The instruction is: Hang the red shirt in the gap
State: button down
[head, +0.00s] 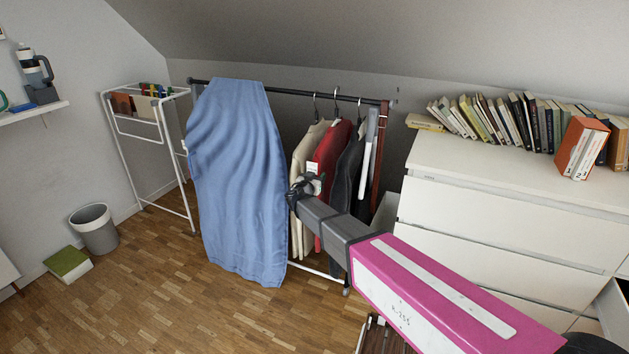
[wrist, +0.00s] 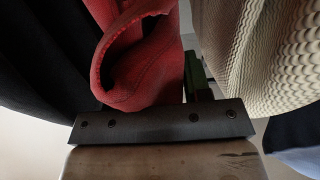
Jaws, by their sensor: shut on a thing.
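The red shirt (head: 330,148) is at the rail (head: 290,93) of a clothes rack, between a cream knit garment (head: 303,160) and dark garments (head: 346,175). A hanger hook above it reaches the rail; I cannot tell whether it bears on it. My gripper (head: 308,184) is in front of the shirt, among the garments, and is shut on red cloth. The wrist view shows the red shirt (wrist: 140,65) right at the jaw (wrist: 160,112), with black cloth (wrist: 40,55) left and cream knit (wrist: 262,60) right. The exact grip is hidden.
A blue cloth (head: 238,180) hangs over the rack's left part down to near the floor. A white dresser (head: 500,200) with books stands right. A drying rack (head: 150,150), a grey bin (head: 95,230) and a green book (head: 68,263) are left. The wooden floor front left is clear.

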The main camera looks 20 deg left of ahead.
jog(key=shift+w, duration=0.6)
jog(key=shift+s+f, duration=0.1)
jog(key=shift+f, duration=1.15)
jog(key=shift+c, duration=2.4)
grip_release()
jog(key=shift+s, duration=0.1)
jog(key=s, duration=1)
jog(key=shift+s+a, duration=0.3)
jog(key=shift+a, duration=0.05)
